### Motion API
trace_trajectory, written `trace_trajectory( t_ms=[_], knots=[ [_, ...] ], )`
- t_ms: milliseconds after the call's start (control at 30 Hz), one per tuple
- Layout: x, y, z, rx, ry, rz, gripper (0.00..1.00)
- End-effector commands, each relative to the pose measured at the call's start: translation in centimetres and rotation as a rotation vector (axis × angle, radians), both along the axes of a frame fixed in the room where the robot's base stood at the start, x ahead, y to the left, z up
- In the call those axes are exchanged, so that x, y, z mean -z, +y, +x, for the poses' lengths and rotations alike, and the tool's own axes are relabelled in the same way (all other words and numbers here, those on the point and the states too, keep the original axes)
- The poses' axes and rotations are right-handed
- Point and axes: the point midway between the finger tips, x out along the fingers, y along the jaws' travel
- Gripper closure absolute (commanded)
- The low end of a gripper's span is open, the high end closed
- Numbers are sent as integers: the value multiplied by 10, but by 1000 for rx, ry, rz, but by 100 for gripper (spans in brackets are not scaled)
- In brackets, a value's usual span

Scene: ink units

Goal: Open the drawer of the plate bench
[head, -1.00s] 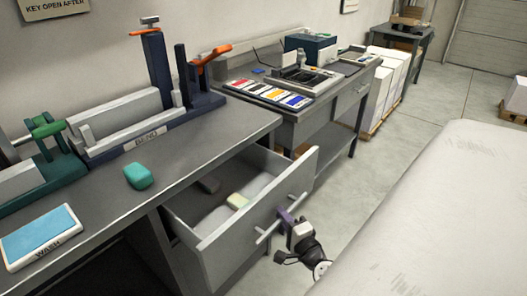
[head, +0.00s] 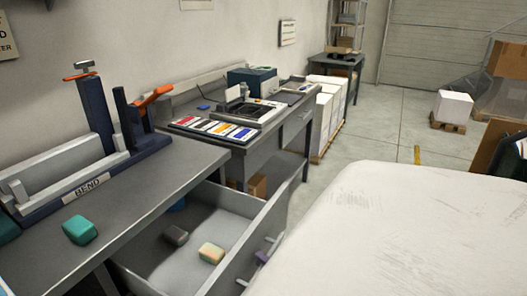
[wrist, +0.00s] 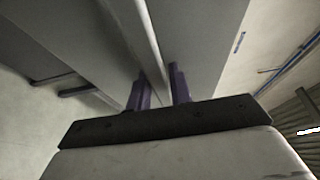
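The plate bench (head: 140,190) is the grey bench on the left, with a unit marked BEND on it. Its drawer (head: 228,270) stands well open. Inside lie a dark grey block (head: 175,235), a cream and orange block (head: 211,253) and a partly hidden blue thing (head: 178,205). The bar handle (head: 272,245) is on the drawer front. My gripper (head: 262,257) shows only as a bit of purple finger at the handle; my white body hides the rest. In the wrist view, my gripper's purple fingers (wrist: 160,92) are closed around the handle bar (wrist: 143,45).
A teal block (head: 80,230) lies on the bench top. A second bench (head: 255,150) with ink colour cards stands beyond the drawer. White stacks (head: 325,120) on a pallet stand past it. Open floor (head: 385,135) lies at the back right.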

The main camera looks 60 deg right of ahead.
Motion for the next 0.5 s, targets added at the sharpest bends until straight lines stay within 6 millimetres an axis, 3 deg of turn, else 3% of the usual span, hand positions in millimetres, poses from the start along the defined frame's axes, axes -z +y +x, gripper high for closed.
trace_trajectory(
  t_ms=[133,500],
  knots=[
    [0,0,0,0,0,0,62],
    [1,2,-7,1,-1,0,62]
  ],
)
